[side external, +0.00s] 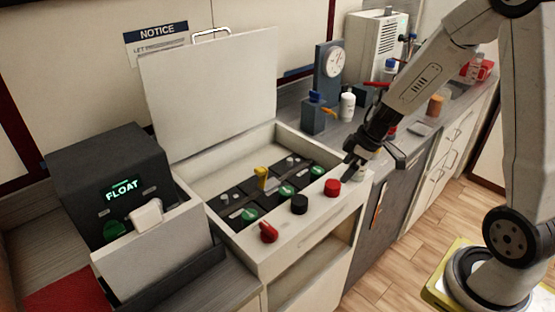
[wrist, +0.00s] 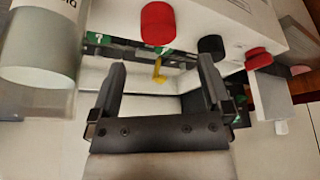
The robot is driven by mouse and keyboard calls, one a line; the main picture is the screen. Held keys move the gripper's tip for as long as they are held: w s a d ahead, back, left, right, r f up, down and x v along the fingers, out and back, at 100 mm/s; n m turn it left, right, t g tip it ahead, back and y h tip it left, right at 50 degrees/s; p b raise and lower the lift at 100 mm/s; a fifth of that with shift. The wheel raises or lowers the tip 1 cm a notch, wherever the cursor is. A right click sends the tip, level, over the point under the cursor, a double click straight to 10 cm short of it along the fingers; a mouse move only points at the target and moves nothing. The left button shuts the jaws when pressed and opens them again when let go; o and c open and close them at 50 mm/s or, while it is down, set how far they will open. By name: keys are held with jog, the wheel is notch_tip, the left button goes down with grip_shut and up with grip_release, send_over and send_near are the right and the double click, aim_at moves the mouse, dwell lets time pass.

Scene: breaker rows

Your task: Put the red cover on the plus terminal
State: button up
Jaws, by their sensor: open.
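A red cover (side external: 332,187) sits on the front ledge of the open white box, beside a black cover (side external: 299,203). In the wrist view the red cover (wrist: 157,24) is at the top, beyond my fingertips, and the black cover (wrist: 211,46) is to its right. My gripper (side external: 350,171) is open and empty, above the box's right end and apart from the red cover. Its two spread fingers (wrist: 162,64) show in the wrist view. Dark battery blocks (side external: 270,186) with green labels lie inside the box; I cannot tell which terminal is plus.
A red rotary handle (side external: 268,233) is on the ledge's left part. A yellow-handled piece (side external: 262,175) stands among the blocks. The raised lid (side external: 210,90) stands behind. A dark unit reading FLOAT (side external: 110,180) is at left. A pale cylinder (wrist: 38,45) is near my left finger.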

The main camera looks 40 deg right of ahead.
aim_at(333, 184)
jog(key=shift+x, duration=1.25)
jog(key=shift+x, duration=2.6)
jog(key=shift+w, duration=0.1)
jog(key=c, duration=1.3)
jog(key=shift+o, duration=0.2)
jog(key=shift+r, duration=0.15)
jog(key=shift+r, duration=4.85)
